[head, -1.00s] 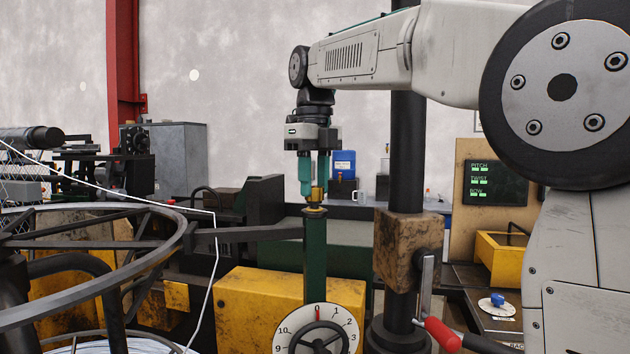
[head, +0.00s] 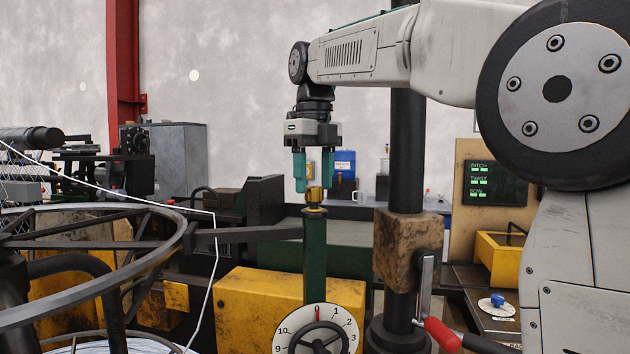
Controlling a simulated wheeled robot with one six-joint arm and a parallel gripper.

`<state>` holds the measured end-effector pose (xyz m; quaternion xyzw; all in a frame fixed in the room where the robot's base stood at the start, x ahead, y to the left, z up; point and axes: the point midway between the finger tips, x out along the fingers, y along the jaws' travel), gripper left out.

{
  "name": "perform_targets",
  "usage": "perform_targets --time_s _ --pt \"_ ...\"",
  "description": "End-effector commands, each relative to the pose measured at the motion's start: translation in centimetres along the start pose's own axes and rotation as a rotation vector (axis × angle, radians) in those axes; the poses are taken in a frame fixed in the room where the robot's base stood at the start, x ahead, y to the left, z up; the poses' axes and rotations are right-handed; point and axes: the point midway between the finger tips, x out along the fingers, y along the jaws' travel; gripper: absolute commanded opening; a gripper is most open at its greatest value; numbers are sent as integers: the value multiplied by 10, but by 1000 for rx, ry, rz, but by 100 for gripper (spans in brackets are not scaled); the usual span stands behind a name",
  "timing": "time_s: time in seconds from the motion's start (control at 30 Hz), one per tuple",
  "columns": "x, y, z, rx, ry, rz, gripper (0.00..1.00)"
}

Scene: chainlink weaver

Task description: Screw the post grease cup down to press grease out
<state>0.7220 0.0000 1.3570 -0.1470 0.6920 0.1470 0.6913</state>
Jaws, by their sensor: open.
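The post grease cup (head: 315,197) is a small brass cap on top of the dark green post (head: 315,255). My gripper (head: 313,185) points straight down over it, with its two green fingers apart. The left finger stands to the left of the cup and the right finger to its right. The fingertips are about level with the cup's top, and the cup shows between them. A gap shows on the left side; contact on the right cannot be told. No grease can be made out at this size.
A dial with a handwheel (head: 318,335) sits low on the post, before a yellow box (head: 250,305). A wire reel (head: 100,260) stands at the left. A black column with a rusty block (head: 408,245) and a red-handled lever (head: 442,334) are close on the right.

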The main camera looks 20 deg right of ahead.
Motion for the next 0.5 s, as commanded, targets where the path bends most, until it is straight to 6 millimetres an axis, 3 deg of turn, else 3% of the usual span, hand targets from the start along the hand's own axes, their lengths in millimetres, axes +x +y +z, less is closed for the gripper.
perform_targets --time_s 0.3,0.5 --pt "-53 0 1 0 -3 -1 54" --pt "-69 0 0 0 -1 0 54"
